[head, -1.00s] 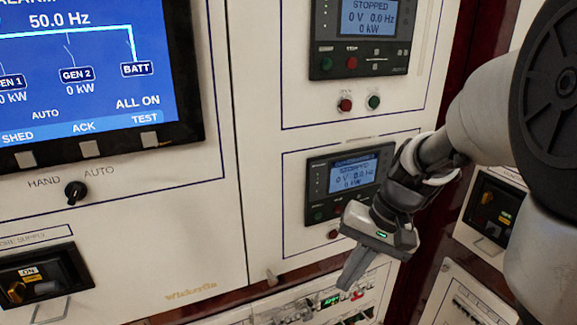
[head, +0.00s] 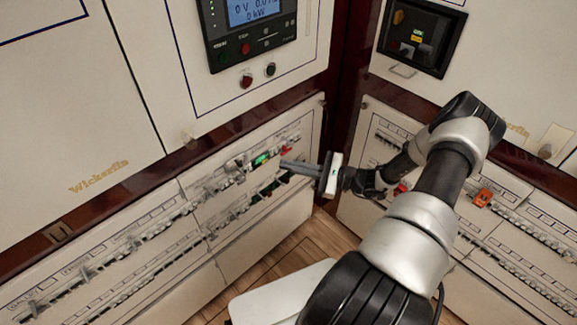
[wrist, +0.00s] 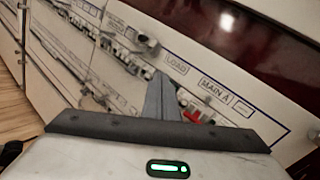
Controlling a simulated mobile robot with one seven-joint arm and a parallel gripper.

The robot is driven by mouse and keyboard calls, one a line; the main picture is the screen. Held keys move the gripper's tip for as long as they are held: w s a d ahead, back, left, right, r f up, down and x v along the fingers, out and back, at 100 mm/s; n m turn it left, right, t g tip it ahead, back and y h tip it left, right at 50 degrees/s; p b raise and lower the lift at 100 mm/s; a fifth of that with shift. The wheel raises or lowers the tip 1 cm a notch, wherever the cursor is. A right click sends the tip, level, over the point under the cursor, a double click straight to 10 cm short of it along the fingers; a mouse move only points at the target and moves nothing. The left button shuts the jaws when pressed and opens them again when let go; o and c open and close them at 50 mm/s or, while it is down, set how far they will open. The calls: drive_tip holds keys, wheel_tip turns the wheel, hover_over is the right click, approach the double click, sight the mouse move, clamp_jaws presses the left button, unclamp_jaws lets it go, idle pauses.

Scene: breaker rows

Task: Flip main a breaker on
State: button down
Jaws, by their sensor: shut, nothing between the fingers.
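The "MAIN A" label (wrist: 215,88) is readable on the lower breaker panel in the wrist view. Below it is a red breaker part (wrist: 195,117), partly hidden by my fingers. A red part also shows at the right end of the upper breaker row in the head view (head: 287,150), with a green-lit part (head: 262,158) to its left. I cannot tell the main a lever's position. My gripper (head: 284,164) is shut and empty, its fingers pointing left at that end of the row. The fingers also show in the wrist view (wrist: 159,82). I cannot tell whether they touch the panel.
Breaker rows (head: 150,235) run along the left lower panel. Another panel with an orange part (head: 483,197) stands at the right, across the corner. Control buttons (head: 258,75) and a display (head: 252,10) are above. Wooden floor (head: 325,240) shows below.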

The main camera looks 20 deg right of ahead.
sight(282, 151)
drive_tip(key=d+f+m+t+h+b, duration=0.2)
drive_tip(key=d+f+m+t+h, duration=0.4)
drive_tip(key=f+m, duration=0.3)
drive_tip(key=shift+d+f+m+t+h, duration=0.3)
drive_tip(key=shift+d+f+t+h, duration=0.1)
drive_tip(key=shift+d+f+t, duration=0.4)
drive_tip(key=shift+a+r, duration=0.15)
drive_tip(key=b+x, duration=0.1)
drive_tip(key=x, duration=0.9)
drive_tip(key=shift+r, duration=0.15)
drive_tip(key=shift+r+p, duration=0.15)
drive_tip(key=shift+p, duration=0.25)
drive_tip(key=shift+s+p, duration=0.1)
drive_tip(key=shift+p, duration=0.25)
